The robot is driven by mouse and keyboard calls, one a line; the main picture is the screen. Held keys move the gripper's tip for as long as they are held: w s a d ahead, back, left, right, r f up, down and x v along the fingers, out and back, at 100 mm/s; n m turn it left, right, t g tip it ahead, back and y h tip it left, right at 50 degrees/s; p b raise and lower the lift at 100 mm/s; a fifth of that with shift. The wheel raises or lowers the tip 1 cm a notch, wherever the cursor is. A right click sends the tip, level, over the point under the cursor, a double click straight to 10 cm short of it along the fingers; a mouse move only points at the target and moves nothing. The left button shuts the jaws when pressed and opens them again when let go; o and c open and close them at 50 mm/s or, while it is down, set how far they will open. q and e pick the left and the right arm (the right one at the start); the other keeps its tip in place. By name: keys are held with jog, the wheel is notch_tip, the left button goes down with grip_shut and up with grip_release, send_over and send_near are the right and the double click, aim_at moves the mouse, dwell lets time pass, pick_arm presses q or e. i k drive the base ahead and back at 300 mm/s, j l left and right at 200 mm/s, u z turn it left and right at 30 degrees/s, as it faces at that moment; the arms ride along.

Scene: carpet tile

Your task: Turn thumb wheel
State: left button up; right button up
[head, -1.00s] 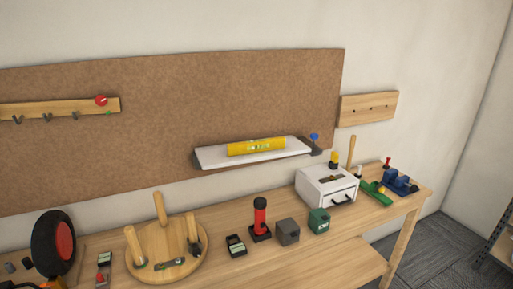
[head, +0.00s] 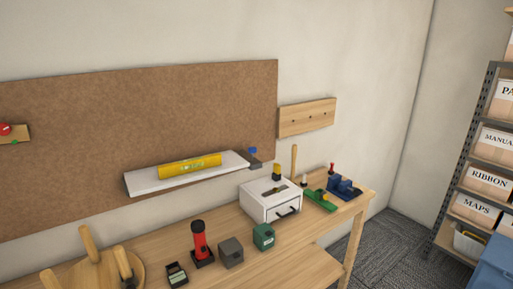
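No part that I can clearly tell as a thumb wheel shows at this size. A small blue knob (head: 252,150) sits at the right end of the white wall shelf (head: 135,184). A blue vise-like device (head: 343,187) with a red-topped piece (head: 332,168) beside it stands at the right end of the wooden workbench (head: 318,237). A green tool with a yellow part (head: 320,201) lies left of it. A red round piece (head: 5,129) is on a wooden rail at the left edge. Neither of my grippers is in view.
A white drawer box (head: 272,203), a green block (head: 263,237), a grey block (head: 231,252), a red flashlight-like object (head: 199,241) and an upturned stool (head: 95,272) stand on the bench. A yellow level (head: 190,166) lies on the shelf. Shelving with boxes (head: 488,180) stands right; carpet between is clear.

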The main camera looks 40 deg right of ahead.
aim_at(252, 150)
jog(key=l+u, duration=0.1)
jog(key=l, duration=0.7)
jog(key=l+u, duration=0.1)
jog(key=l, duration=0.7)
jog(key=k+l+u, duration=0.15)
jog(key=l, duration=0.7)
jog(key=l+u, duration=0.1)
jog(key=l, duration=0.7)
